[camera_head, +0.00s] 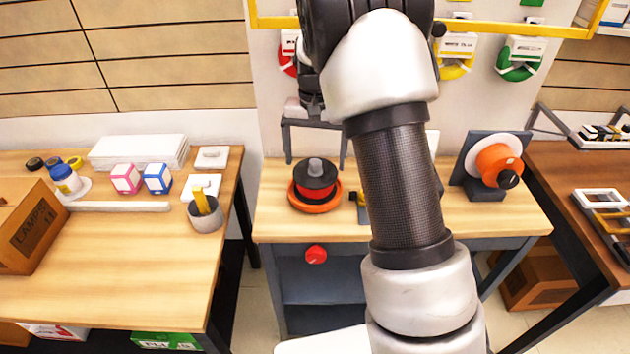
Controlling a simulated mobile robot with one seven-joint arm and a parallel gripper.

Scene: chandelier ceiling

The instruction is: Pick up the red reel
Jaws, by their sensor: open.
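The red reel (316,193) stands on the middle workbench, left of my arm. It has a red body, a dark top with a grey knob and a wider orange disc (318,208) beneath it. My gripper (316,160) is open, with its two fingers spread wide and pointing down. In the picture the fingertips are just above and on either side of the reel's grey knob. The gripper looks empty, and I cannot tell its exact height or depth relative to the reel.
My arm hides the middle workbench's centre (480,215). An orange spool on a dark stand (492,165) is farther right. A red knob (316,254) sits on the bench front. A grey cup (205,216) stands on the left table.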

